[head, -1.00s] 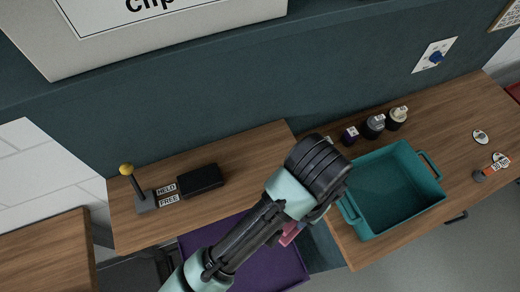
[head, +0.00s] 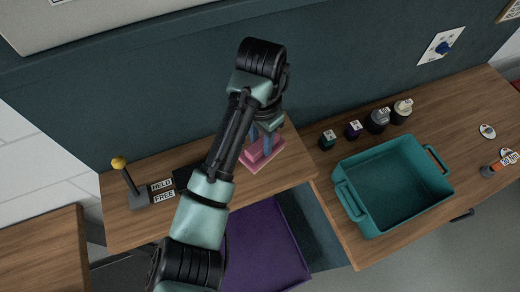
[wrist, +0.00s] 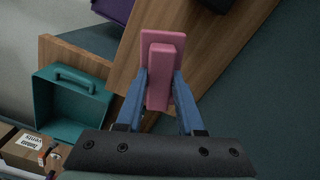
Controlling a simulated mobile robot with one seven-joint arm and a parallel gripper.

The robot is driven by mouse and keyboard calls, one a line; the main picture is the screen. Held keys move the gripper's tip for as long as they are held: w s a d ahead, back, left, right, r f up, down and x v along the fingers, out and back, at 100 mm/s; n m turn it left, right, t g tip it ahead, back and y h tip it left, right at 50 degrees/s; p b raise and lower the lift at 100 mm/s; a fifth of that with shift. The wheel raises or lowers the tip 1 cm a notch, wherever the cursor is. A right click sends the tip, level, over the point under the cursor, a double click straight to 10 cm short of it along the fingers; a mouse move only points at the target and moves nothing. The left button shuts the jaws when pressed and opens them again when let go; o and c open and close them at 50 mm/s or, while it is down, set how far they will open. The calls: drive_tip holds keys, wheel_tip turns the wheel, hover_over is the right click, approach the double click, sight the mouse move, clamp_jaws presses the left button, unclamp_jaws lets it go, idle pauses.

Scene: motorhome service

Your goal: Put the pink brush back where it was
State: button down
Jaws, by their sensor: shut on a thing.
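The pink brush (head: 263,153) is at the right end of the left wooden bench (head: 140,220). It has a wide pink block and a narrower raised handle; it also shows in the wrist view (wrist: 160,75). My gripper (head: 265,138) is above it, its blue fingers shut on the handle from both sides. In the wrist view, the fingers (wrist: 157,95) flank the handle. The brush looks level, close over or on the wood; I cannot tell whether it touches.
A lever with a yellow knob (head: 119,163) stands left, beside HELD and FREE labels. A black box (head: 181,178) is partly behind my arm. A purple surface (head: 262,245) lies lower, in front. A teal crate (head: 348,200) and several small bottles (head: 377,121) stand on the right bench.

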sight(260, 151)
wheel_tip(260, 151, down, 4)
drive_tip(key=shift+s+r+p, duration=0.1)
drive_tip(key=shift+r+p, duration=0.05)
drive_tip(key=shift+p, duration=0.7)
drive_tip(key=shift+w+a+f+p, duration=0.1)
drive_tip(key=shift+w+f+p, duration=0.1)
drive_tip(key=shift+p, duration=0.1)
drive_tip(key=shift+f, duration=0.3)
drive_tip(key=shift+f, duration=0.1)
drive_tip(key=c, duration=0.5)
unclamp_jaws()
wheel_tip(260, 151, up, 8)
drive_tip(key=shift+f+b, duration=0.1)
drive_tip(key=shift+b, duration=1)
